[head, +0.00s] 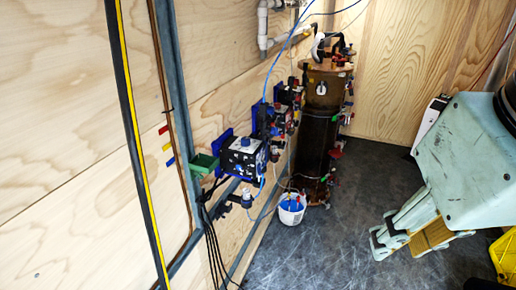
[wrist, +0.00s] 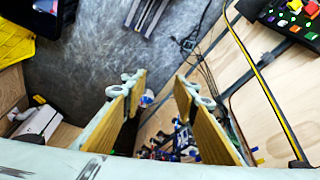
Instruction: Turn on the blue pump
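Several blue and black pumps are mounted in a row along the wooden wall in the head view. The nearest blue pump (head: 242,157) has a box-like body with a blue knob on top, and a second pump (head: 268,121) sits behind it. In the wrist view, small blue and dark pump parts (wrist: 185,140) show between the fingers, too small to tell apart. My gripper (head: 383,240) is to the right of the pumps, well apart from them and above the floor. In the wrist view my gripper (wrist: 162,86) is open, with nothing between its yellow-brown finger pads.
A tall brown cylinder tank (head: 321,130) stands behind the pumps. A white bucket (head: 291,209) is on the floor below them. A green tray (head: 204,164), hanging cables and a metal post (head: 176,110) are left of the nearest pump. Dark floor (head: 320,255) is clear in front.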

